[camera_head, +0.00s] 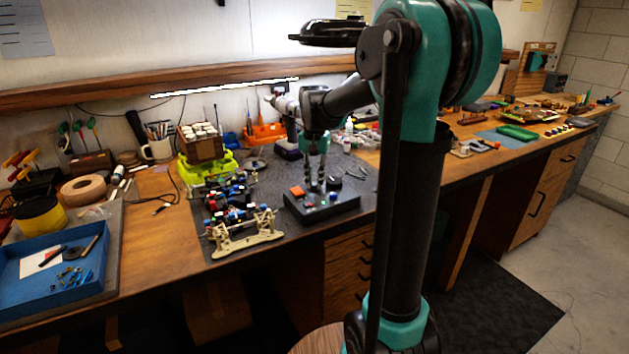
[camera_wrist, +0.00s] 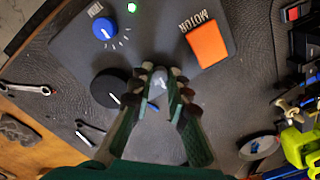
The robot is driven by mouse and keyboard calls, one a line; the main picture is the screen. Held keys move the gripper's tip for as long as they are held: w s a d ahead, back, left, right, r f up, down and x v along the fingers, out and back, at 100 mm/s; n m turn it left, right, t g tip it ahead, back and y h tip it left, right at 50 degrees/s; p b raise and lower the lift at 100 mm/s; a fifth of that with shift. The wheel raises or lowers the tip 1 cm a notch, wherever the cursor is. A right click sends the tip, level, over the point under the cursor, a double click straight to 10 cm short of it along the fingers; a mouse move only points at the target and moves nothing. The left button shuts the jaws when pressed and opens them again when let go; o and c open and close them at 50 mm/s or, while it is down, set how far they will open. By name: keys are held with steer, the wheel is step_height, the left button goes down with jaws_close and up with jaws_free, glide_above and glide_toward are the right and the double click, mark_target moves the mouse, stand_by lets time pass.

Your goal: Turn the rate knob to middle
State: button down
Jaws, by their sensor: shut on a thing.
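The dark control box (camera_head: 335,205) sits on the black mat. Its face also fills the upper middle of the wrist view (camera_wrist: 150,43). My gripper (camera_head: 318,187) points down at the box; in the wrist view its fingertips (camera_wrist: 161,82) are closed around a small greyish knob (camera_wrist: 160,75), which I take as the rate knob. The fingers hide much of this knob and its label, and its pointer direction is unclear. A blue knob (camera_wrist: 105,27) with tick marks carries a label that looks like TRIM. An orange square button (camera_wrist: 207,45) is marked MOTOR.
A large black round knob (camera_wrist: 110,87) is close beside the left finger. A small green light (camera_wrist: 132,7) glows on the box. The racecar chassis (camera_head: 240,225) stands left of the box. A wrench (camera_wrist: 25,88) lies beside the box.

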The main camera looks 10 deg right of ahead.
mark_target(315, 184)
stand_by(0.4)
steer(key=c, duration=1.7)
jaws_free()
steer(key=shift+c, duration=0.2)
steer(key=shift+r, duration=0.1)
step_height(315, 184, up, 12)
steer(key=shift+s, duration=0.1)
